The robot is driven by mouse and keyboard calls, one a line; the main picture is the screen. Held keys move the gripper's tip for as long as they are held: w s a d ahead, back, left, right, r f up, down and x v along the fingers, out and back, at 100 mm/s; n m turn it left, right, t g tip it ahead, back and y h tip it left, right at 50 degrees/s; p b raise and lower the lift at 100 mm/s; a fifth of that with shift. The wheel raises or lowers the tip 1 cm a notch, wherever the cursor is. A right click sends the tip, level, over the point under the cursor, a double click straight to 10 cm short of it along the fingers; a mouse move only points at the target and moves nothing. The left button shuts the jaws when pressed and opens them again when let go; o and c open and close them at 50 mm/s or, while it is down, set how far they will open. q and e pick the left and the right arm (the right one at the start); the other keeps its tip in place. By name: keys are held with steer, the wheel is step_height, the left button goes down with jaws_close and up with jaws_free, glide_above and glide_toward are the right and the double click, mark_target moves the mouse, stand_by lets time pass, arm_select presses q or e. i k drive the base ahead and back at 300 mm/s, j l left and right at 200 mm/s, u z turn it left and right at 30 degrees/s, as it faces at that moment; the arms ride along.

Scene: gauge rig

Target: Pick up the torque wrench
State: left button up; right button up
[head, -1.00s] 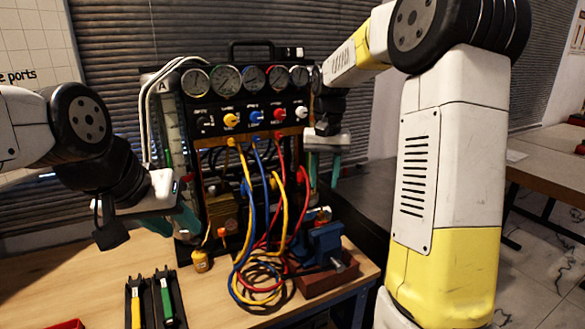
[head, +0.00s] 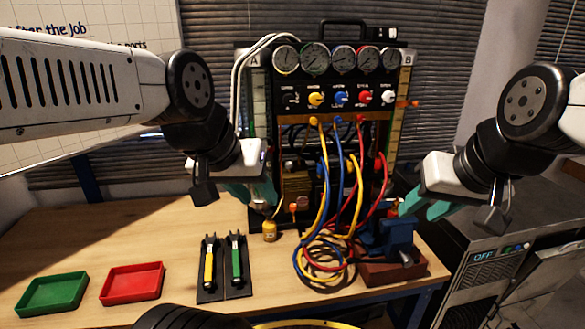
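Two slim wrench-like tools lie side by side on dark holders on the table: one with a yellow handle (head: 209,263) and one with a green handle (head: 236,262). I cannot tell for sure which is the torque wrench. My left gripper (head: 258,198) has teal fingers, apart and empty, above and behind the tools, in front of the gauge rig's left side. My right gripper (head: 424,205) is open and empty, to the right of the rig, near the blue vise (head: 393,238).
The gauge rig (head: 330,85) stands at the back, with coloured hoses (head: 325,255) coiled before it. A green tray (head: 52,293) and a red tray (head: 133,283) lie left. The table's left back is clear.

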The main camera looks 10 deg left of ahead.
mark_target(210, 241)
steer(key=k+u, duration=0.2)
steer(key=u, duration=0.95)
steer(key=z, duration=1.65)
steer(key=u, duration=1.65)
steer(key=i+j, duration=0.1)
steer(key=j, duration=0.55)
